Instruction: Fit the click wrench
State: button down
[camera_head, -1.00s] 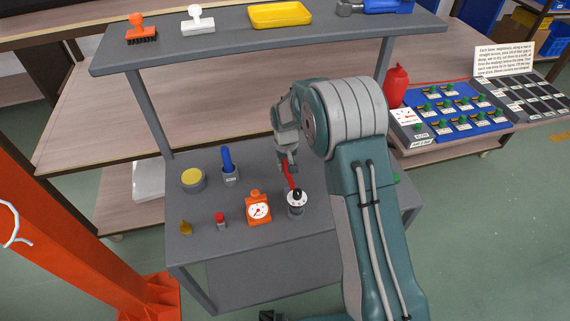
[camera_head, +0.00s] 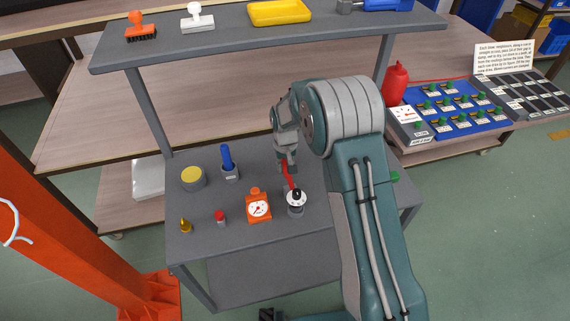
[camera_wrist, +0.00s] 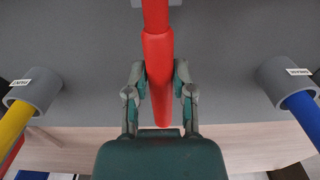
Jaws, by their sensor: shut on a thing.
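The click wrench is a red-handled tool (camera_head: 291,179) at the right part of the grey cart top. Its handle also fills the centre of the wrist view (camera_wrist: 158,55). My gripper (camera_head: 287,167) is shut on the red handle, with one finger on each side in the wrist view (camera_wrist: 160,75). The wrench's far end meets a grey round holder with a white dial-like top and a black knob (camera_head: 296,205). I cannot tell whether it is seated there or just above. A grey edge shows at the top of the wrist view, mostly hidden.
An orange gauge (camera_head: 258,207) stands close left of the holder. A blue-handled tool in a grey cup (camera_head: 230,172), a yellow-topped tin (camera_head: 192,178), a red-capped item (camera_head: 220,217) and a small yellow cone (camera_head: 185,226) are farther left. A shelf (camera_head: 230,45) overhangs the back.

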jog(key=shift+f, duration=0.9)
jog(key=shift+c, duration=2)
grip_release()
notch_tip(320, 180, up, 11)
jog(key=shift+w+a+f, duration=0.1)
jog(key=shift+w+f, duration=0.05)
jog(key=shift+r, duration=0.55)
